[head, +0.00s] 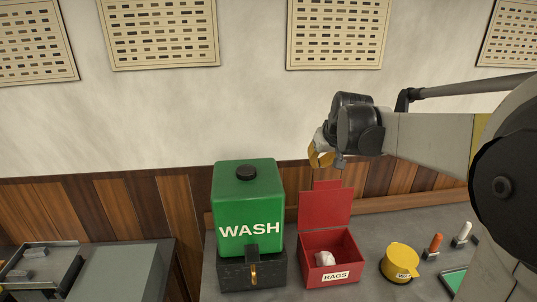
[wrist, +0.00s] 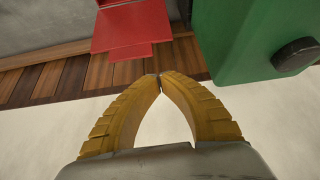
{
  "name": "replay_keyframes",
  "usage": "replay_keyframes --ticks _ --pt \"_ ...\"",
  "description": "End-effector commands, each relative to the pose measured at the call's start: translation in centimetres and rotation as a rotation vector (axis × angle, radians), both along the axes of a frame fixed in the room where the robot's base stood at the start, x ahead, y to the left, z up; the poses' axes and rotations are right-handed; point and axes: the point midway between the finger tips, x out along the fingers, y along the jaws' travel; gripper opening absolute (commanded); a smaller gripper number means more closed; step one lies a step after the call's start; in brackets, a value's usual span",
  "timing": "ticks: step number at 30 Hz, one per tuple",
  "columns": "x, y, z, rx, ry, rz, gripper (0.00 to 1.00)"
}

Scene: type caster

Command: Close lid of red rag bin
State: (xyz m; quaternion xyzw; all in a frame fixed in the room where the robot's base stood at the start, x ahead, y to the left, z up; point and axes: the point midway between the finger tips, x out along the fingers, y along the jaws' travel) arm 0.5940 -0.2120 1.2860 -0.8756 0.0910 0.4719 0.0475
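The red rag bin (head: 350,268) stands on the grey bench with a "RAGS" label on its front. Its lid (head: 325,208) is open and stands up at the back, with a small tab on its upper edge. A white rag (head: 325,258) lies inside the bin. My gripper (head: 318,158) is above the lid, near the wall, and apart from it. In the wrist view the yellow fingers (wrist: 158,78) meet at their tips with nothing between them. The red lid (wrist: 145,25) shows beyond the fingertips at the top of that view.
A green "WASH" tank (head: 248,205) on a black base stands just left of the bin; it also shows in the wrist view (wrist: 240,50). A yellow round container (head: 400,258) and orange-handled and white-handled items stand to the right. Wood panelling lines the wall behind.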

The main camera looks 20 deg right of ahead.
Motion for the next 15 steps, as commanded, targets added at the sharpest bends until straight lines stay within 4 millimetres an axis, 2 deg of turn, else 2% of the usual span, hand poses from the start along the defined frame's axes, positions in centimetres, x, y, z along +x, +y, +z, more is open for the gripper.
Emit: replay_keyframes --ticks 1,3,6,9,15 --pt "1.2 -2.2 -0.5 0.002 0.001 -0.017 0.0" --pt "2.4 -4.5 -1.1 0.002 0.002 -0.03 0.0" --pt "3.4 -6.8 -1.9 0.004 0.004 -0.042 0.0" --pt "3.9 -7.9 -2.3 0.003 0.005 -0.047 0.0" --pt "5.0 -8.4 -4.0 0.004 0.005 -0.047 0.0"
